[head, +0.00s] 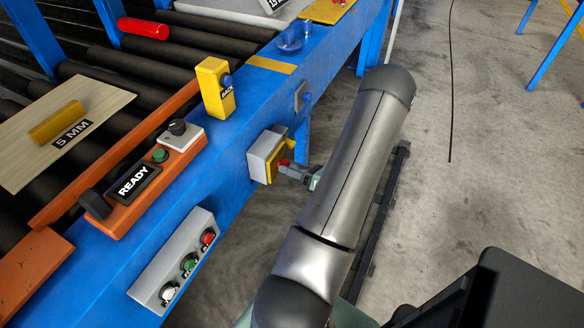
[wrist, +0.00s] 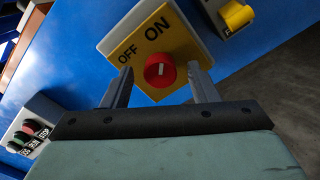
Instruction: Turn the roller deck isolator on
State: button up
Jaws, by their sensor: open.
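The isolator is a grey box with a yellow plate (wrist: 178,50) marked OFF and ON, on the side of the blue beam. Its round red knob (wrist: 160,70) carries a short white mark, which looks roughly upright in the wrist view; I cannot tell its exact setting. In the head view the isolator box (head: 259,158) is at the middle, with the knob partly hidden by my gripper (head: 296,170). In the wrist view my gripper (wrist: 160,78) is open, one finger on each side of the knob, with visible gaps. Whether the fingertips reach its depth is unclear.
A grey push-button box (head: 175,262) sits at the lower left on the beam. An orange READY panel (head: 130,190) and a yellow box (head: 215,88) stand above. A smaller grey fitting (head: 300,95) is further along. Concrete floor to the right is mostly clear.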

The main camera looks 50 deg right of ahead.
jog(key=s+d, duration=0.3)
jog(key=s, duration=1.4)
jog(key=shift+b, duration=0.45)
jog(key=shift+w, duration=0.1)
jog(key=w+a+r+n+g+y+p, duration=0.4)
jog(key=w+a+r+n+g+y, duration=0.5)
jog(key=w+a+r+n+g, duration=0.6)
jog(key=s+a+r+n+g+h+p, duration=0.1)
jog(key=a+r+n+h, duration=0.5)
jog(key=a+n, duration=0.6)
jog(key=a+r+n+g+h+p, duration=0.1)
jog(key=a+r+n+h+p, duration=0.3)
jog(key=a+n, duration=0.8)
notch_tip(320, 180, up, 2)
jog(key=shift+s+r+n+h+p, duration=0.1)
jog(key=shift+s+n+h+p, duration=0.3)
jog(key=shift+n+h, duration=0.7)
